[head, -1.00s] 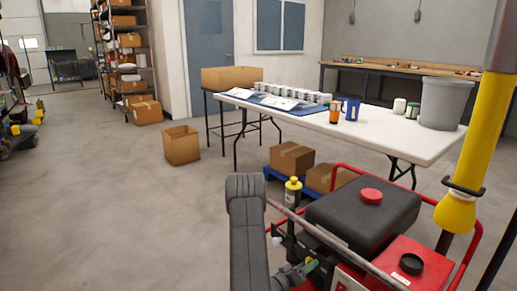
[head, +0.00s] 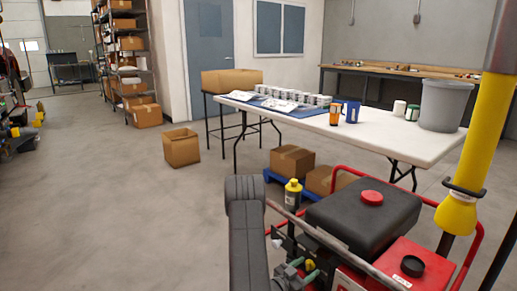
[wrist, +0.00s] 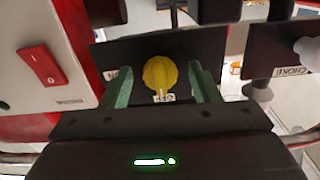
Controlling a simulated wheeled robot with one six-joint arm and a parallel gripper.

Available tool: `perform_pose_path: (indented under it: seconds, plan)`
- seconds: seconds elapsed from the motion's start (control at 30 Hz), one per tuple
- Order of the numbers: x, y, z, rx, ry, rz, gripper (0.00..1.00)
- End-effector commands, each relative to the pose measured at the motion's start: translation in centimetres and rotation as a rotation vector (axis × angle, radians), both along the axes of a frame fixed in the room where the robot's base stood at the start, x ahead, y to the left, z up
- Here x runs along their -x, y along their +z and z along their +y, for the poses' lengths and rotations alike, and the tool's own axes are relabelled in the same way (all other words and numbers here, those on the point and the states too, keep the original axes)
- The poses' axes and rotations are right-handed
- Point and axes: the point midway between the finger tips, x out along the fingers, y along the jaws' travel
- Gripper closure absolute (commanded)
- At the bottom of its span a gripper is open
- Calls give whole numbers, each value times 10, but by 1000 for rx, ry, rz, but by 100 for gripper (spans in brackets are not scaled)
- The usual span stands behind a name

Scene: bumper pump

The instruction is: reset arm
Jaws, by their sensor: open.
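My gripper (wrist: 160,78) is open in the wrist view, its green fingers on either side of a yellow knob (wrist: 159,73) with visible gaps. The knob sits on a dark panel (wrist: 209,47), with an ON label at its left and a partly covered label below it. A red rocker switch (wrist: 41,66) is on the pale panel to the left. A CHOKE label (wrist: 291,71) and a pale knob (wrist: 308,52) are at the right. In the head view, my gripper (head: 300,271) is low beside the red-framed machine (head: 400,262), partly cut off by the bottom edge.
The machine has a black tank (head: 340,214) with a red cap (head: 371,198). A yellow post (head: 480,135) rises at the right. A white table (head: 390,137) stands behind. The floor at left is mostly clear.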

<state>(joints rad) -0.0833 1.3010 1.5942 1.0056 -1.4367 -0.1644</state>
Motion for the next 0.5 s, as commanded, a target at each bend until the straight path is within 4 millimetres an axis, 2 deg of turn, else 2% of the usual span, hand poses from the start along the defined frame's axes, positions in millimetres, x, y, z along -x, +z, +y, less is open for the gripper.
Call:
perform_pose_path:
  seconds: [0.5]
  plan:
    - [-1,1,1,-218,0,-279,44]
